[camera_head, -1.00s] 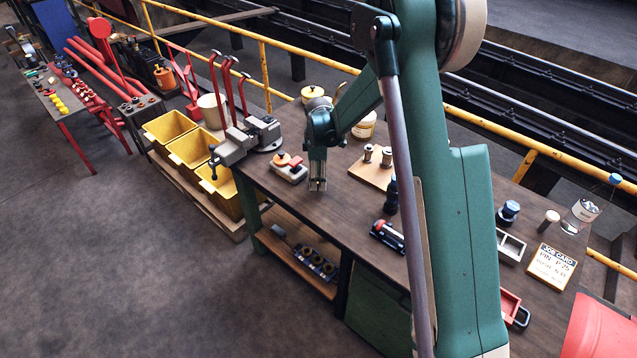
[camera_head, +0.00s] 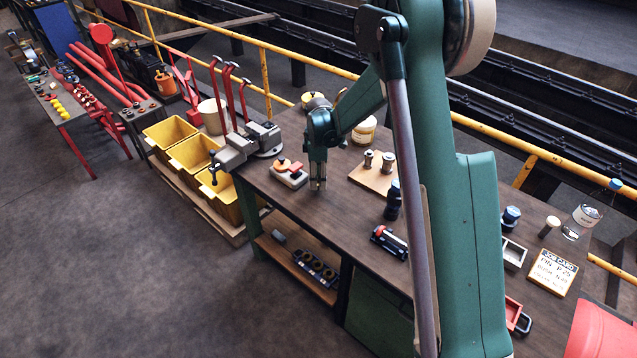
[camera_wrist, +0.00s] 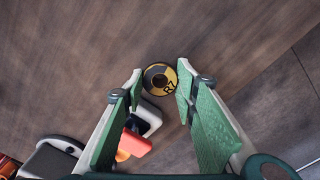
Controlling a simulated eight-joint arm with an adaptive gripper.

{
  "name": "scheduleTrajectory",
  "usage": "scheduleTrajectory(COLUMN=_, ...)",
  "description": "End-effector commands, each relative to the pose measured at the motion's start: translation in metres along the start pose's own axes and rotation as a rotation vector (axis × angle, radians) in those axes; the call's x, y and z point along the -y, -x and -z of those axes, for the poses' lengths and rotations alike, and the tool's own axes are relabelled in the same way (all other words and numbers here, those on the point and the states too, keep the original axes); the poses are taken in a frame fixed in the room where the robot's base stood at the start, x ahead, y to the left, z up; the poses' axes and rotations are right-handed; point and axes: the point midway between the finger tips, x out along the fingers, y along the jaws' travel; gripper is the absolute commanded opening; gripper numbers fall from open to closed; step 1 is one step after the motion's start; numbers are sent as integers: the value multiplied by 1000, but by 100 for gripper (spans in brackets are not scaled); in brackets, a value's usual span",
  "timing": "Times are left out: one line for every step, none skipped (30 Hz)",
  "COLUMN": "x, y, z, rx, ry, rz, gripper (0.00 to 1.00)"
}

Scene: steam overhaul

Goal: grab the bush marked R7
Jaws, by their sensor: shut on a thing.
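The bush marked R7 (camera_wrist: 169,88) is a small round brass-coloured ring with a dark centre, and its R7 mark faces the wrist camera. My gripper (camera_wrist: 161,77) is shut on it, one green-padded finger on each side at the tips. In the head view my gripper (camera_head: 318,184) points straight down over the near left part of the workbench (camera_head: 340,215).
A block with orange and red parts (camera_head: 291,175) stands just left of my gripper, with a grey vise (camera_head: 245,145) beyond it. A wooden board with two metal pins (camera_head: 372,172) lies to the right. A job card (camera_head: 552,270) lies far right. Several bushes (camera_head: 316,267) sit on the lower shelf.

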Motion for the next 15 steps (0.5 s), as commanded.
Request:
scheduleTrajectory(x=0, y=6, z=0, rx=0, ry=0, rz=0, gripper=13)
scheduleTrajectory(x=1, y=10, z=0, rx=0, ry=0, rz=0, gripper=13)
scheduleTrajectory(x=1, y=15, z=0, rx=0, ry=0, rz=0, gripper=13)
scheduleTrajectory(x=0, y=20, z=0, rx=0, ry=0, rz=0, gripper=13)
scheduleTrajectory(x=0, y=24, z=0, rx=0, ry=0, rz=0, gripper=13)
scheduleTrajectory(x=1, y=29, z=0, rx=0, ry=0, rz=0, gripper=13)
scheduleTrajectory(x=1, y=34, z=0, rx=0, ry=0, rz=0, gripper=13)
scheduleTrajectory(x=1, y=38, z=0, rx=0, ry=0, rz=0, gripper=13)
scheduleTrajectory(x=1, y=44, z=0, rx=0, ry=0, rz=0, gripper=13)
scheduleTrajectory(x=0, y=48, z=0, rx=0, ry=0, rz=0, gripper=13)
scheduleTrajectory(x=1, y=52, z=0, rx=0, ry=0, rz=0, gripper=13)
scheduleTrajectory(x=1, y=57, z=0, rx=0, ry=0, rz=0, gripper=13)
scheduleTrajectory(x=0, y=61, z=0, rx=0, ry=0, rz=0, gripper=13)
scheduleTrajectory(x=1, y=64, z=0, rx=0, ry=0, rz=0, gripper=13)
scheduleTrajectory(x=1, y=68, z=0, rx=0, ry=0, rz=0, gripper=13)
